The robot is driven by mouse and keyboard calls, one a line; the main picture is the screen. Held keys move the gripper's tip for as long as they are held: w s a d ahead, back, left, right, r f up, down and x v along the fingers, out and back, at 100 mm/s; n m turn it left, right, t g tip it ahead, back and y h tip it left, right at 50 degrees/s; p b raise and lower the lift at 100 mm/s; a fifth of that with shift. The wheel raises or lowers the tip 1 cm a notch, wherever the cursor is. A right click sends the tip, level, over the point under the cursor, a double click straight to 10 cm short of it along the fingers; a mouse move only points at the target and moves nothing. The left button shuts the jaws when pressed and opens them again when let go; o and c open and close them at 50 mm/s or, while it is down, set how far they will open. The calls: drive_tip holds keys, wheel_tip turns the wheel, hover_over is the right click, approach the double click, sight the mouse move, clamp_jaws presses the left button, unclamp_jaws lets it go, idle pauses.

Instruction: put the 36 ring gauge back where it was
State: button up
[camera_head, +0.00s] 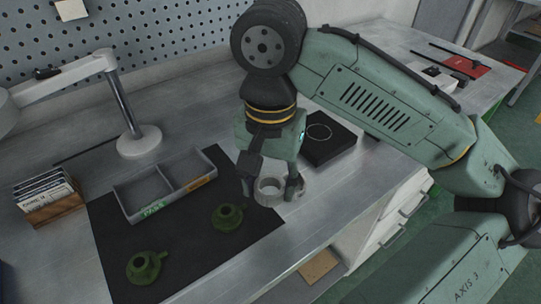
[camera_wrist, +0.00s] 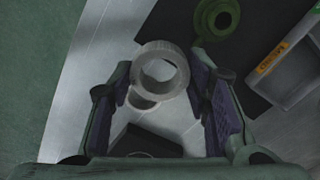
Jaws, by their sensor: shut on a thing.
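A light grey metal ring gauge (camera_head: 269,191) sits between the fingers of my gripper (camera_head: 271,186), over the right edge of the black mat. The wrist view also shows this ring (camera_wrist: 161,69) between the two fingertips (camera_wrist: 163,88); my gripper is shut on it. No size marking is readable on it. A second pale ring (camera_head: 303,187) shows partly behind the right finger, and in the wrist view it (camera_wrist: 143,101) is largely covered by the held ring. A black block (camera_head: 342,140) with a thin ring outline on top stands behind and to the right of my gripper.
A grey two-compartment tray (camera_head: 127,203) with a green PASS label and an orange label stands on the black mat (camera_head: 110,262). Two green flanged parts (camera_head: 228,217) (camera_head: 145,267) lie before it. A lamp base (camera_head: 139,142) and card holder (camera_head: 50,211) stand left.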

drive_tip(key=shift+d+f, duration=0.15)
drive_tip(key=shift+d, duration=0.05)
drive_tip(key=w, duration=0.5)
drive_tip(key=w+a+f+p, duration=0.1)
drive_tip(key=w, duration=0.4)
drive_tip(key=w+p, duration=0.1)
drive_tip(key=w, duration=0.4)
drive_tip(key=shift+w+a+f, duration=0.15)
drive_tip(key=shift+a, duration=0.25)
drive_tip(key=shift+w+f, duration=0.1)
drive_tip(key=shift+w, duration=0.05)
drive_tip(key=shift+f+p, duration=0.4)
drive_tip(key=shift+f, duration=1.3)
drive_tip(key=shift+f, duration=0.2)
drive_tip(key=o, duration=1.3)
